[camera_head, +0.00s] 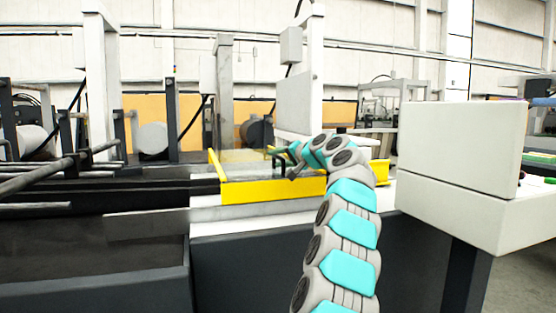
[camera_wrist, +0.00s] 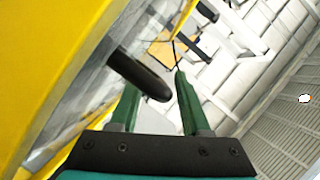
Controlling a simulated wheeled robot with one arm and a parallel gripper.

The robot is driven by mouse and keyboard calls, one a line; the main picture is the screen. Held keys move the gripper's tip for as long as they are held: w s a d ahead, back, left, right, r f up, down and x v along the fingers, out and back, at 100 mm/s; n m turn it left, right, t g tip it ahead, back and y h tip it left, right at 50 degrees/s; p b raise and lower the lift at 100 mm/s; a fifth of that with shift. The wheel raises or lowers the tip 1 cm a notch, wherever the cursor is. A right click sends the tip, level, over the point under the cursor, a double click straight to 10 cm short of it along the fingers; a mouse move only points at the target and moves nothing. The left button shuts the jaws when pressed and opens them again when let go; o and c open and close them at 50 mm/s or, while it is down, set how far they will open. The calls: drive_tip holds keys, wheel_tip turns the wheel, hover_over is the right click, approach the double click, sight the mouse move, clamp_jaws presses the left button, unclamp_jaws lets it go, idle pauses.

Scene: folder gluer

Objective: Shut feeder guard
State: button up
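The feeder guard is a yellow frame (camera_head: 258,191) with a clear panel, on the machine in the middle of the head view. How far it stands open is hard to tell. In the wrist view the yellow frame (camera_wrist: 62,62) fills the left side, large and close. A black round-ended handle (camera_wrist: 138,72) sticks out from beside it. My gripper (camera_wrist: 156,81) has two green fingers spread apart, and the handle's tip shows between them in the picture. Whether they touch it is unclear. In the head view my gripper (camera_head: 279,159) is small, just above the guard's front bar.
A large pale box-shaped housing (camera_head: 460,150) stands to the right of my arm. Dark rods and rails (camera_head: 60,175) run along the left. A pale upright post (camera_head: 312,75) rises behind the guard. Floor shows at the lower right.

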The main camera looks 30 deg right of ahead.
drive_tip(key=shift+b+v, duration=0.75)
drive_tip(key=shift+v, duration=3.2)
